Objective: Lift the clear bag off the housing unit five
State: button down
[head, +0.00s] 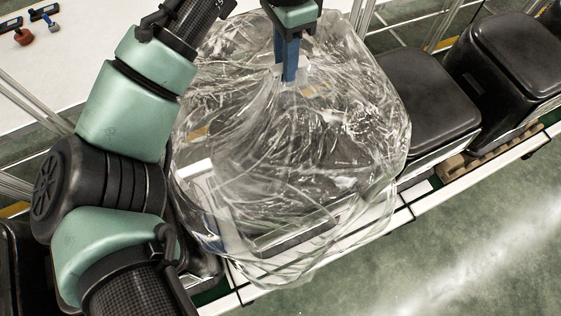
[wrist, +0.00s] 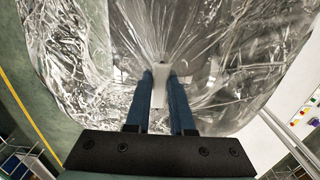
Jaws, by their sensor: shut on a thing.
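The clear bag (head: 330,130) is a large crinkled plastic sheet in the middle of the head view. It hangs from my gripper (head: 290,75) and spreads out below it, with folds running to the pinched point. In the wrist view the bag (wrist: 220,50) fills most of the picture, and the blue fingers of my gripper (wrist: 160,78) are shut on its gathered top. A dark housing unit shows blurred through the plastic. I cannot tell whether the bag's lower edge still touches it.
Black housings (head: 425,95) stand in a row on the conveyor line to the right, another black housing (head: 510,45) beyond. A white table (head: 70,60) with small red and blue items is at the upper left. The green floor (head: 480,230) at the lower right is open.

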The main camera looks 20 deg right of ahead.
notch_tip(320, 180, up, 13)
dwell(2.8)
jog(key=shift+r, duration=0.2)
jog(key=shift+r, duration=1.4)
